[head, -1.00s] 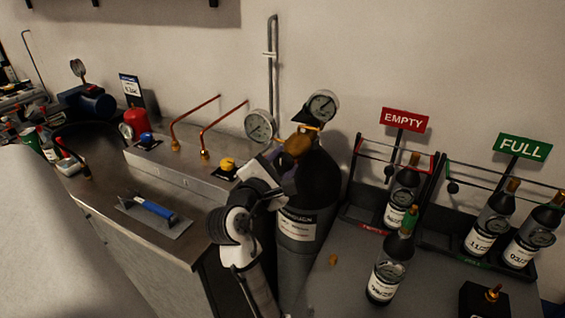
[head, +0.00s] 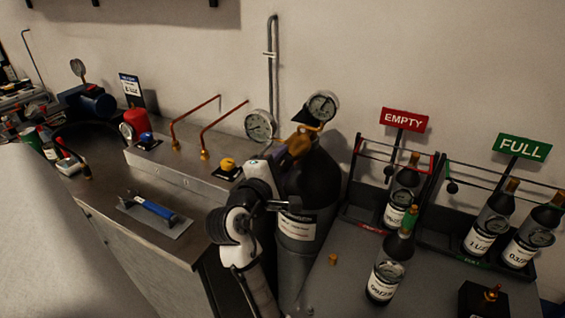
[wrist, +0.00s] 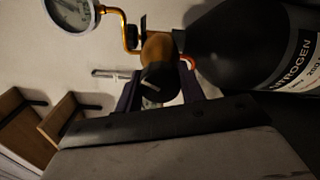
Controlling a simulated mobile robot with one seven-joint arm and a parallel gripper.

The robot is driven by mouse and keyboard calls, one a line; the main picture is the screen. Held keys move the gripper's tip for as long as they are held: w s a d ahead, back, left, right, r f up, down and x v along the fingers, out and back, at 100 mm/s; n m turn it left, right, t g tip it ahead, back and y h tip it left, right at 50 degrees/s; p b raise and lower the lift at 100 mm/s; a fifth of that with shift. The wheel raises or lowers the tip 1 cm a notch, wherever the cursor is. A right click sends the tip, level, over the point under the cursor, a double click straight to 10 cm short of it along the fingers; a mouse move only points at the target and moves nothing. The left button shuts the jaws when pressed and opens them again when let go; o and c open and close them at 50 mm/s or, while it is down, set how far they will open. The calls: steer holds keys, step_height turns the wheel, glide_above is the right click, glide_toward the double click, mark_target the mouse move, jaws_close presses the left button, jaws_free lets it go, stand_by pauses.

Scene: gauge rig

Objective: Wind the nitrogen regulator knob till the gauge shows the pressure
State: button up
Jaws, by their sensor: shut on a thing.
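The dark nitrogen cylinder (head: 313,178) stands upright between the bench and the side table, its label (wrist: 296,72) reading NITROGEN in the wrist view. A brass regulator (wrist: 157,47) sits at its top with two round white gauges, one at left (head: 259,125) and one at right (head: 322,106). One gauge (wrist: 68,15) is partly cut off in the wrist view; its reading is too small to tell. The dark regulator knob (wrist: 160,84), with a pale mark on its face, lies between the fingers of my gripper (wrist: 160,92), which is shut on it. My arm hides the knob in the head view.
A steel bench (head: 105,180) at left holds a blue-handled trowel (head: 155,209) and a manifold with copper pipes. At right, a table carries a loose bottle (head: 386,270), an EMPTY rack and a FULL rack (head: 445,233) with bottles. A small card stand (head: 131,90) is behind.

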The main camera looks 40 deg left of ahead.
steer(key=m+b, duration=0.1)
steer(key=m, duration=0.5)
steer(key=shift+f, duration=0.1)
steer(key=m+b, duration=0.2)
steer(key=m, duration=0.4)
steer(key=shift+m, duration=0.3)
stand_by(0.3)
steer(key=o, duration=1)
steer(key=shift+c, duration=0.2)
steer(key=shift+s, duration=0.1)
steer(key=b+v, duration=0.3)
steer(key=v, duration=1)
steer(key=shift+s+d, duration=0.2)
steer(key=shift+s, duration=0.1)
